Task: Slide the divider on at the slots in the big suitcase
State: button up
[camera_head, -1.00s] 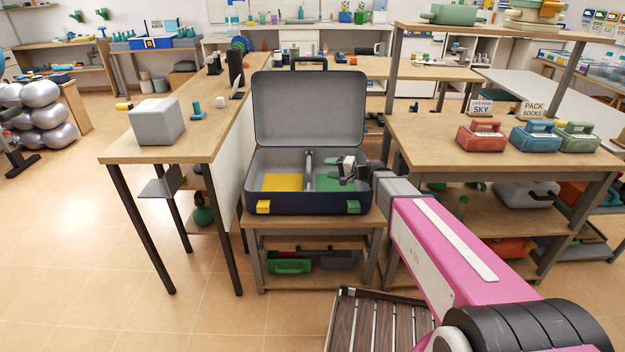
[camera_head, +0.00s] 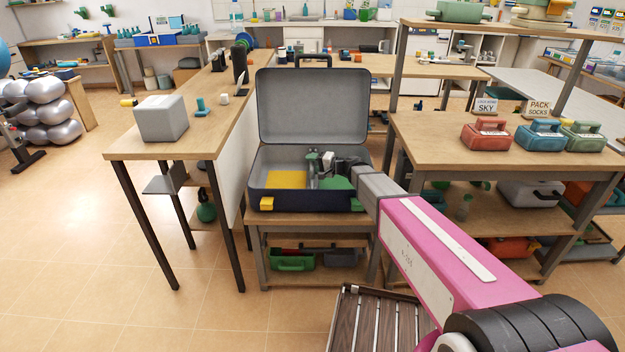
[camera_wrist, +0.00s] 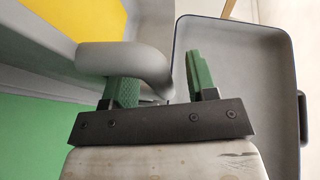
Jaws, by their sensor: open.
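The big suitcase (camera_head: 300,203) is dark blue with a grey lining and stands open on a small wooden table. Its raised lid (camera_head: 312,105) also shows in the wrist view (camera_wrist: 235,60). Its floor has a yellow panel (camera_head: 286,179) on the left and a green panel (camera_head: 341,184) on the right. The grey divider (camera_wrist: 125,62) with a rounded end lies between these panels. My gripper (camera_head: 320,163) is open inside the suitcase. In the wrist view, its green fingers (camera_wrist: 165,76) are close to the divider's rounded end, which partly covers one finger. I cannot tell whether they touch. The slots are not clearly visible.
A wooden bench with a grey box (camera_head: 160,119) stands on the left. On the right, a table holds a red case (camera_head: 486,135), a blue case (camera_head: 538,136) and a green case (camera_head: 582,136). A slatted wooden piece (camera_head: 378,322) is low in front.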

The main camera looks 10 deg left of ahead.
jog(key=shift+c, duration=0.4)
grip_shut()
jog(key=shift+r, duration=0.15)
notch_tip(320, 180, up, 10)
jog(key=shift+r, duration=0.15)
notch_tip(320, 180, up, 6)
jog(key=shift+w+r, duration=0.25)
jog(key=shift+w, duration=0.05)
